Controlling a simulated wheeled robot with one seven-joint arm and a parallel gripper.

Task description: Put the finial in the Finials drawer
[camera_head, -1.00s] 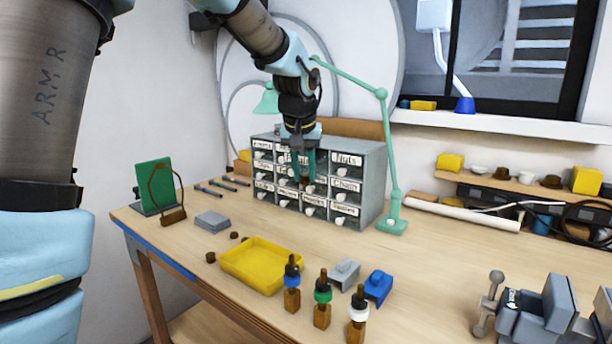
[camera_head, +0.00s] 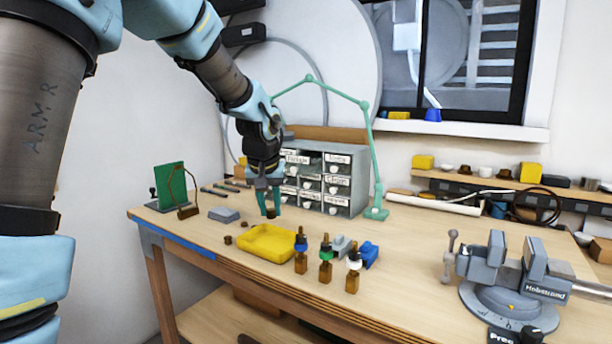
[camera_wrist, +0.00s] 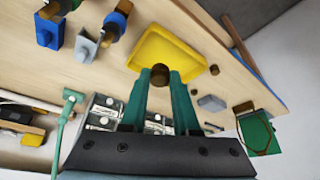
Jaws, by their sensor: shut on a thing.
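My gripper (camera_head: 269,212) hangs fingers down in front of the drawer cabinet (camera_head: 349,201), just behind the yellow tray. In the wrist view its two green fingers (camera_wrist: 160,82) are shut on a small, round, dark brown piece, which looks like the finial (camera_wrist: 160,73); it also shows at the fingertips in the head view (camera_head: 270,214). The grey cabinet has several small labelled drawers with white knobs. A top-row drawer (camera_head: 297,157) looks pulled out, with a dark gap beside it. The labels are too small to read surely, and my arm hides the cabinet's left part.
The yellow tray (camera_head: 266,256) is close to the gripper, with small brown pieces (camera_head: 228,240) to its left. Dropper bottles (camera_head: 325,266) stand at its right. A green lamp (camera_head: 376,213) stands right of the cabinet, its arm arching above. A vise (camera_head: 510,285) is at right.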

